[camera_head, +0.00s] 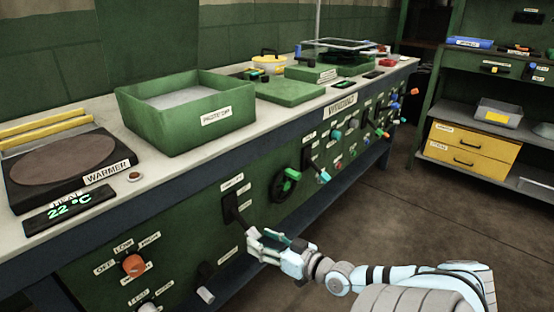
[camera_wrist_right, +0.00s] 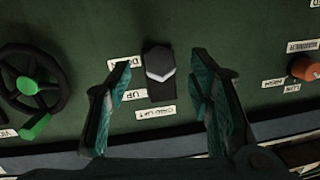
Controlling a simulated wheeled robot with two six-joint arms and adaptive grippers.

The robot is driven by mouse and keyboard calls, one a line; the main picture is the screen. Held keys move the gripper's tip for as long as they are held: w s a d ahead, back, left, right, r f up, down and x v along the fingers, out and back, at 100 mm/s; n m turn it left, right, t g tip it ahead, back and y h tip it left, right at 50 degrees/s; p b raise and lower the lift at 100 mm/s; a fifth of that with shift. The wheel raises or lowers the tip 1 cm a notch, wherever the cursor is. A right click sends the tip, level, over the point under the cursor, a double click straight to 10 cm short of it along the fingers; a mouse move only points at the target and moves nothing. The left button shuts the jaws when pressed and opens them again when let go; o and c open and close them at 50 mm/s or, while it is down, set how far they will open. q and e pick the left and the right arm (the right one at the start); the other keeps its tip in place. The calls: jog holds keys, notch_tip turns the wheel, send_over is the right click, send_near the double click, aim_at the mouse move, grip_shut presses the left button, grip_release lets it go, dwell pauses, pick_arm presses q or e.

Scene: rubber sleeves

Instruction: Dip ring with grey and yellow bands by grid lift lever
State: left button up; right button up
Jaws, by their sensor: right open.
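The grid lift lever (camera_wrist_right: 160,72) is a dark handle with a pale chevron, beside labels that seem to read UP and GRID LIFT. It sits between the spread fingers of my right gripper (camera_wrist_right: 160,85), with a gap on each side. In the head view the lever's dark plate (camera_head: 231,207) is on the green bench front, and my right gripper (camera_head: 262,243) is just below right of it. A green open tank (camera_head: 240,99) with a grey surface inside stands on the bench above. I cannot make out a ring with grey and yellow bands. My left gripper is out of view.
A black handwheel with a green knob (camera_head: 286,186) is right of the lever; an orange knob (camera_head: 133,264) is lower left. The warmer (camera_head: 100,165) and a small brown round item (camera_head: 134,176) sit on the bench. Open floor lies right, before a shelf with yellow drawers (camera_head: 472,150).

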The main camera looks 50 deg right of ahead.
jog(key=s, duration=0.7)
jog(key=shift+s+r, duration=0.35)
jog(key=shift+r, duration=0.1)
